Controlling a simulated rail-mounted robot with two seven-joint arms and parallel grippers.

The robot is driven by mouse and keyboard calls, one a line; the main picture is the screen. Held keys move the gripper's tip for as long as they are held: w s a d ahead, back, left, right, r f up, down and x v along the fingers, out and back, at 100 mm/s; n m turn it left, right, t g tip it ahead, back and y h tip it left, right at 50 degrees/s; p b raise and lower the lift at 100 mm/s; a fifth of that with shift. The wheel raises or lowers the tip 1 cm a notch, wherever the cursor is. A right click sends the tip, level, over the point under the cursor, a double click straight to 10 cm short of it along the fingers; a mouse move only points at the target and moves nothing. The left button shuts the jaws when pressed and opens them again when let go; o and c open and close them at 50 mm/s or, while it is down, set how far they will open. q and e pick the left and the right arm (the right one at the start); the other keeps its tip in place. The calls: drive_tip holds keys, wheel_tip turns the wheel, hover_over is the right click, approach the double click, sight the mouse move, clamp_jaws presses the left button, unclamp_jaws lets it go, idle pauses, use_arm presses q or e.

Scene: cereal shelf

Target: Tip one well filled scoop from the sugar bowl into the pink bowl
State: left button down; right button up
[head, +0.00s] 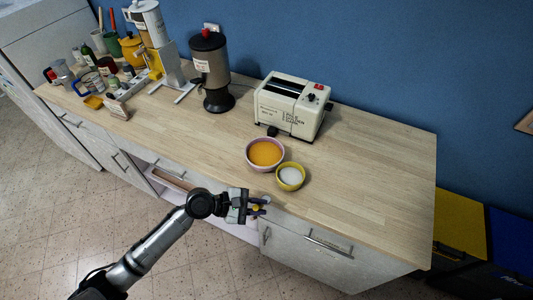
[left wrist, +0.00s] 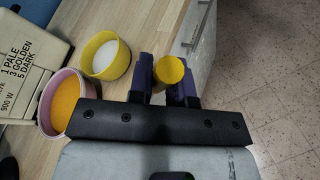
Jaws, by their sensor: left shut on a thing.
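The pink bowl (head: 248,161), with orange contents, stands on the counter near its front edge. It also shows in the left wrist view (left wrist: 45,104). The yellow sugar bowl (head: 290,186) holds white sugar and stands just right of the pink one; it also shows in the left wrist view (left wrist: 119,67). My left gripper (head: 259,207) is just in front of the counter edge, left of and nearer than the sugar bowl. Its purple fingers (left wrist: 166,80) are shut on a yellow round-ended thing, seemingly the scoop (left wrist: 169,69). Whether it holds any sugar cannot be told. My right gripper is out of view.
A cream toaster (head: 290,106) stands behind the bowls, with a dark dispenser (head: 210,72) to its left. Jars, bottles and cups crowd the far left. The counter (head: 375,190) is clear on the right. A drawer handle (head: 328,246) sits below the front edge.

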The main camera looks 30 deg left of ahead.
use_arm(q)
drive_tip(key=shift+f, duration=0.6)
drive_tip(key=shift+f+b, duration=0.15)
drive_tip(key=shift+b, duration=0.15)
drive_tip(key=shift+w+r+g+p, duration=0.25)
drive_tip(key=shift+w+g+p, duration=0.05)
drive_tip(key=shift+p, duration=0.65)
drive_tip(key=shift+w+a+r+n+p, duration=0.15)
drive_tip(key=shift+w+r+n+p, duration=0.35)
drive_tip(key=shift+p, duration=0.95)
drive_tip(key=shift+w+g+p, duration=0.15)
drive_tip(key=shift+g+p, duration=0.15)
drive_tip(key=shift+p, duration=0.25)
drive_tip(key=shift+w+n, duration=0.1)
drive_tip(key=shift+n, duration=0.2)
idle(0.7)
